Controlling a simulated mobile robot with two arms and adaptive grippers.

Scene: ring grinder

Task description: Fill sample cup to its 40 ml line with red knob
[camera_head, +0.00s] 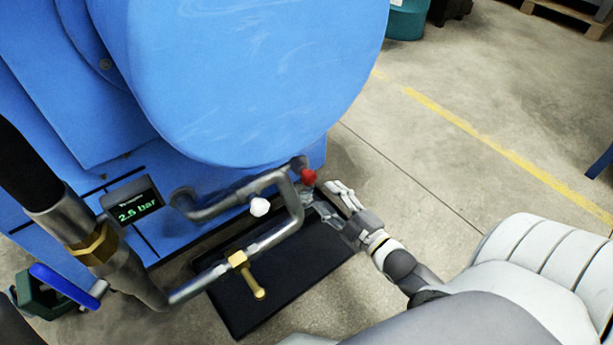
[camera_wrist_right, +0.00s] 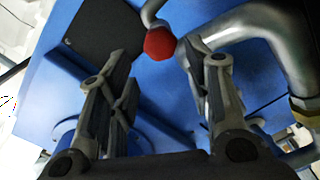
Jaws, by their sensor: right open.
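The red knob (camera_head: 308,177) sits at the right end of the pipework on the blue machine. My right gripper (camera_head: 328,196) is just right of it, open. In the right wrist view the red knob (camera_wrist_right: 159,43) is beyond the fingertips of my open right gripper (camera_wrist_right: 158,70), roughly between them, and the fingers look empty. My left gripper is not in view.
A bent steel pipe (camera_head: 285,232) with a white knob (camera_head: 260,207) and brass valve (camera_head: 246,274) stands close by. A display (camera_head: 132,204) reads 2.5 bar. A black mat (camera_head: 290,285) lies below. A blue-handled valve (camera_head: 68,284) is at left. Floor at right is open.

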